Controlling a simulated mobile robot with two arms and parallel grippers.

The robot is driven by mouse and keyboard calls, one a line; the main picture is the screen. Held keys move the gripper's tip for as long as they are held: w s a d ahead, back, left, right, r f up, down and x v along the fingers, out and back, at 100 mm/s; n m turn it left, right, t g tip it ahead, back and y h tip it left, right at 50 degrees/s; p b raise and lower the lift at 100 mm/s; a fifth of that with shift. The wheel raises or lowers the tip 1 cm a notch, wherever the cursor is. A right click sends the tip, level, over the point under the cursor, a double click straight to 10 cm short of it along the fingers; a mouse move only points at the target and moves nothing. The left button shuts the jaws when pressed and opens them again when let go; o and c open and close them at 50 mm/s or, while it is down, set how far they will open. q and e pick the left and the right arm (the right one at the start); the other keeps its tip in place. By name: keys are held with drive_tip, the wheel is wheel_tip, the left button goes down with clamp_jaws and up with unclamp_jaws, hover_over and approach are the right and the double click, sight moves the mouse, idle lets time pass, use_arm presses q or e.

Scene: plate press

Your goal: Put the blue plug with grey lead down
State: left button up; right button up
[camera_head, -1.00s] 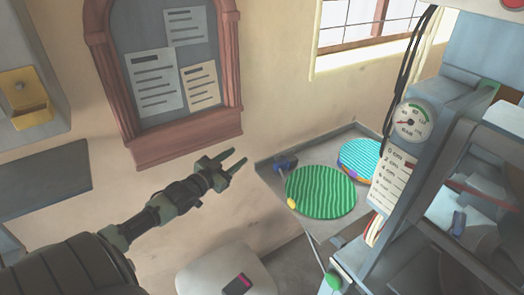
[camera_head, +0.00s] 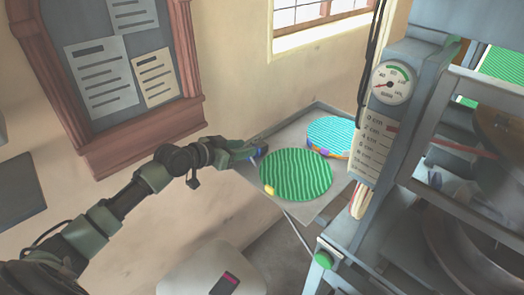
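The blue plug (camera_head: 257,153) is at the left corner of a grey shelf tray, beside a green striped disc (camera_head: 296,176). Only a small blue part of it shows, and I cannot make out its grey lead. My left gripper (camera_head: 250,149) is at the plug, with its fingers over that corner and hiding most of it. I cannot tell whether the fingers are closed on the plug or around it. My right gripper is not in view.
The grey tray (camera_head: 325,203) also bears a blue striped round stack (camera_head: 331,134) and a small yellow thing (camera_head: 269,190). The press frame with a gauge (camera_head: 391,84) stands close on the right. A white stool top (camera_head: 190,271) with a dark device is below.

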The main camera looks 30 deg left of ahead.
sight(257, 146)
use_arm(q)
drive_tip(key=x, duration=0.6)
drive_tip(key=shift+w+d+f, duration=0.15)
drive_tip(key=shift+w+f, duration=0.05)
drive_tip(key=shift+f, duration=0.25)
clamp_jaws()
drive_tip(key=shift+r, duration=0.1)
